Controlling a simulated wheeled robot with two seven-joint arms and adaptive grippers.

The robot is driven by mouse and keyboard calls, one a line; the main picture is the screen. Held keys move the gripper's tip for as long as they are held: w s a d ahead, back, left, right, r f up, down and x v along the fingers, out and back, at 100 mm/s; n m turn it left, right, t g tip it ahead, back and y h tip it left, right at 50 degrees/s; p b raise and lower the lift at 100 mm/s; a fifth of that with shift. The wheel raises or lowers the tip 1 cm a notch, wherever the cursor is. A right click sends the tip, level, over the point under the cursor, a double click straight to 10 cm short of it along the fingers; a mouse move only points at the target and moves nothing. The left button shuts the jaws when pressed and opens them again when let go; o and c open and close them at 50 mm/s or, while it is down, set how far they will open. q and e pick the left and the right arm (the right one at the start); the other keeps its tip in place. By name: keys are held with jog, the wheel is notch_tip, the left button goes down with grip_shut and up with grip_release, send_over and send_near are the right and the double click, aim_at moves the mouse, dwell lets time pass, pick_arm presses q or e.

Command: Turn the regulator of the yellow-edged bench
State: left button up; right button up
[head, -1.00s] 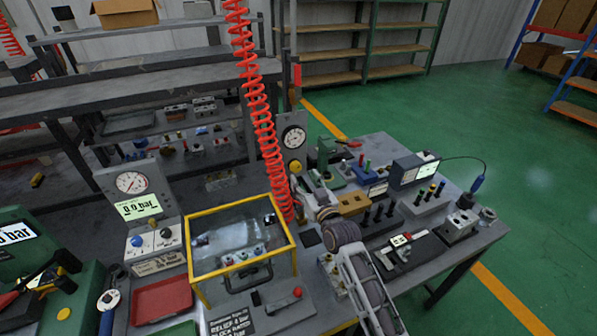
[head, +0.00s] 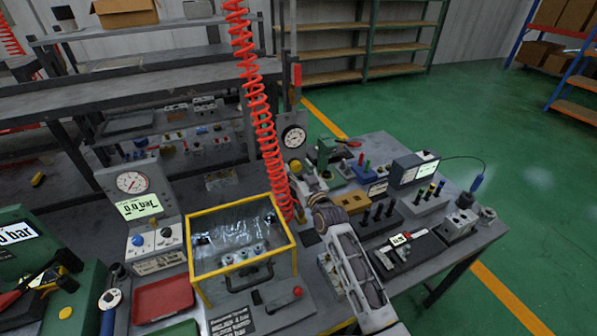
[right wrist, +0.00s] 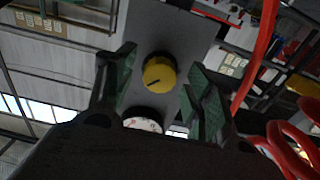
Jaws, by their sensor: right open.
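The regulator is a yellow round knob (right wrist: 159,73) with a dark pointer mark, on a grey upright panel (right wrist: 172,32). A round white gauge (right wrist: 143,124) shows beside it, partly hidden by my gripper body. In the head view the panel's gauge (head: 293,137) stands behind the red coiled hose, and the knob (head: 295,165) is just below it. My right gripper (head: 302,182) is close in front of the panel. In the right wrist view its fingers (right wrist: 155,88) are open, one on each side of the knob, with gaps between; contact does not show. My left gripper is not in view.
The red coiled hose (head: 265,110) hangs just left of my right gripper. A yellow-framed clear box (head: 190,255) stands at the front left. Black pegs, a caliper (head: 400,241) and a grey display device (head: 407,168) crowd the bench on the right.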

jog(key=c, duration=1)
jog(key=shift+m, duration=0.4)
jog(key=m+p, duration=0.1)
jog(key=m, duration=0.1)
jog(key=shift+m+p, duration=0.3)
jog(key=m, duration=0.2)
jog(key=shift+m+p, duration=0.3)
jog(key=shift+p, duration=0.1)
jog(key=m, duration=0.3)
jog(key=shift+a+r+m+p, duration=0.1)
jog(key=shift+m+p, duration=0.2)
jog(key=shift+m, duration=1.8)
